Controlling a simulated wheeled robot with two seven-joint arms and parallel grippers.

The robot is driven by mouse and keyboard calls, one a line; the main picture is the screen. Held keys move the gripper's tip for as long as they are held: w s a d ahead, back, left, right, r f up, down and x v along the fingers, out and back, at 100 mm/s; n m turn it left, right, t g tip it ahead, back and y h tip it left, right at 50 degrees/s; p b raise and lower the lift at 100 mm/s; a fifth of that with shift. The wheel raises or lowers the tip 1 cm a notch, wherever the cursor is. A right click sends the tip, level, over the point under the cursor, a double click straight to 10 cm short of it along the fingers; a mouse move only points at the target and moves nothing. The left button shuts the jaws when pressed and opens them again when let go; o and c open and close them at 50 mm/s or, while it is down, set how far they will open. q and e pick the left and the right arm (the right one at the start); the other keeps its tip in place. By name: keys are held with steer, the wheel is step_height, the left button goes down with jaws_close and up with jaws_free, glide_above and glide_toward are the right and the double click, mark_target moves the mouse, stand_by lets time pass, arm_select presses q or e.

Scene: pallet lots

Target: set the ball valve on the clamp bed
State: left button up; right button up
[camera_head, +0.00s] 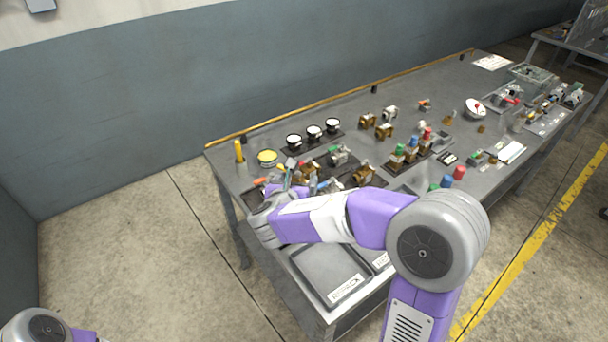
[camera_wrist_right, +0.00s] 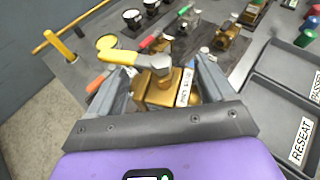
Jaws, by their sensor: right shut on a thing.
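My right gripper (camera_wrist_right: 160,76) is shut on a brass ball valve (camera_wrist_right: 158,92) with a yellow lever handle (camera_wrist_right: 117,56) and a white label on its body. The fingers stand on either side of the valve. In the head view the right gripper (camera_head: 281,184) is over the near left part of the bench, and the held valve is too small and covered to make out. I cannot tell for sure which fixture is the clamp bed. My left gripper is not in view; only part of the left arm shows at the lower left corner.
Other brass valves (camera_wrist_right: 229,38) sit on dark plates beyond the gripper. Flat grey trays, one labelled RESEAT (camera_wrist_right: 301,139), lie to the right. A yellow post (camera_head: 239,151), a yellow round dish (camera_head: 267,157) and black-and-white gauges (camera_head: 314,131) stand behind. Several coloured parts fill the bench's middle.

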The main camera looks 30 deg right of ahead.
step_height(320, 180, down, 4)
steer(key=shift+w+f+b, duration=0.15)
steer(key=shift+b, duration=0.85)
steer(key=shift+f+b, duration=1.15)
steer(key=shift+f, duration=1.65)
steer(key=shift+r, duration=0.1)
steer(key=o, duration=1.3)
steer(key=shift+f, duration=0.25)
steer(key=shift+o, duration=1.4)
steer(key=shift+r, duration=0.1)
